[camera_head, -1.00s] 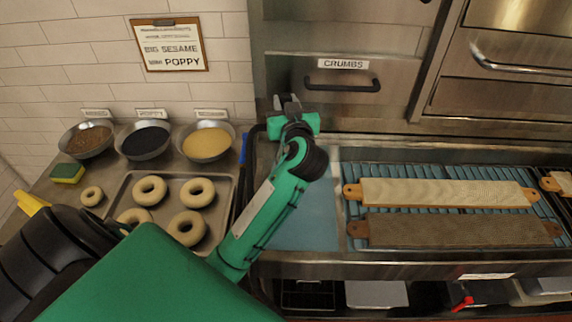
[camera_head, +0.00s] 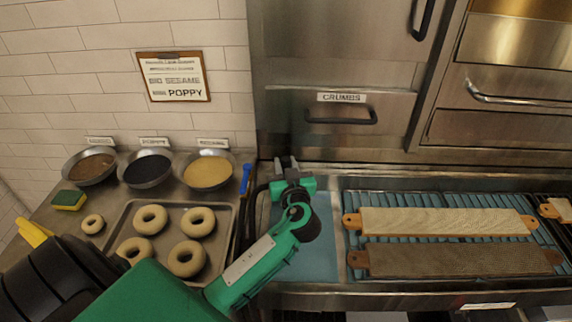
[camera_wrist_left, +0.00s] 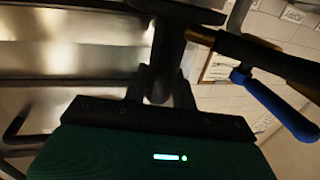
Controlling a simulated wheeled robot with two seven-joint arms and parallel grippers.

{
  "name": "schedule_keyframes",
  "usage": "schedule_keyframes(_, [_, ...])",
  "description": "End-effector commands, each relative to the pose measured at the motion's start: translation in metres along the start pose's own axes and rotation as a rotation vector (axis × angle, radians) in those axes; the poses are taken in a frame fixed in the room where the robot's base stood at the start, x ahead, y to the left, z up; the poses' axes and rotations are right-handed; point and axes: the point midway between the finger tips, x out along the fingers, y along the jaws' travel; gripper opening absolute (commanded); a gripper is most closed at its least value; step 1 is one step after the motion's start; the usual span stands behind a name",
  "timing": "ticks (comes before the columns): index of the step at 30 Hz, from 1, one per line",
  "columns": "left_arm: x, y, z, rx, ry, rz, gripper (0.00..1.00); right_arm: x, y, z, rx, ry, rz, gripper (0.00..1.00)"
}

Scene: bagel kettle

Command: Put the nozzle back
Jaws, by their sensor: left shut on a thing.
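My left gripper (camera_head: 287,165) is at the left end of the blue-floored basin (camera_head: 318,235), in front of the steel cabinet. In the left wrist view the fingers of my left gripper (camera_wrist_left: 160,90) are shut around a dark cylinder, which looks like the nozzle (camera_wrist_left: 168,50). The nozzle's far end runs out of the top of that view, and in the head view I cannot make it out. A dark hose (camera_head: 249,212) runs along the basin's left edge. A blue lever (camera_head: 246,178) stands left of the gripper; it also shows in the left wrist view (camera_wrist_left: 272,102). My right gripper is out of view.
A tray (camera_head: 123,219) with bagels and several topping bowls (camera_head: 208,172) are on the left counter. Long boards (camera_head: 440,222) lie on the rack at right. A drawer handle (camera_head: 340,116) marked CRUMBS sticks out behind the gripper.

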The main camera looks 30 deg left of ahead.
Motion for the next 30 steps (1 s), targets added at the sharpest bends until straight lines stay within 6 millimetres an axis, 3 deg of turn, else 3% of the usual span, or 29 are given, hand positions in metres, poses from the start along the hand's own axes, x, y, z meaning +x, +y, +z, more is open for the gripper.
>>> schedule_keyframes(6, [0.0,0.0,0.002,-0.001,0.001,0.0,0.0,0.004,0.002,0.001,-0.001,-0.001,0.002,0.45])
schedule_keyframes(7, [0.0,0.0,0.003,-0.001,-0.001,0.0,0.29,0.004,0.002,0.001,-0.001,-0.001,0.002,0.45])
schedule_keyframes(10, [0.0,0.0,0.001,0.0,-0.001,0.0,0.49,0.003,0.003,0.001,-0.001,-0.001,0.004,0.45])
schedule_keyframes(19, [0.0,0.0,0.001,0.0,-0.001,0.0,0.49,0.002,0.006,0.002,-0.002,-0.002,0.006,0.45])
schedule_keyframes(24, [0.0,0.0,0.0,0.003,0.0,0.0,0.49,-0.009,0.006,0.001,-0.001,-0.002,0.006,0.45])
schedule_keyframes(26, [-0.012,0.001,0.01,-0.005,-0.005,0.002,0.49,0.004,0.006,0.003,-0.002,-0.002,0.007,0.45])
schedule_keyframes(30, [-0.04,0.002,0.011,-0.008,-0.005,0.001,0.49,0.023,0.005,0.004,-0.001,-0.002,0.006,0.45])
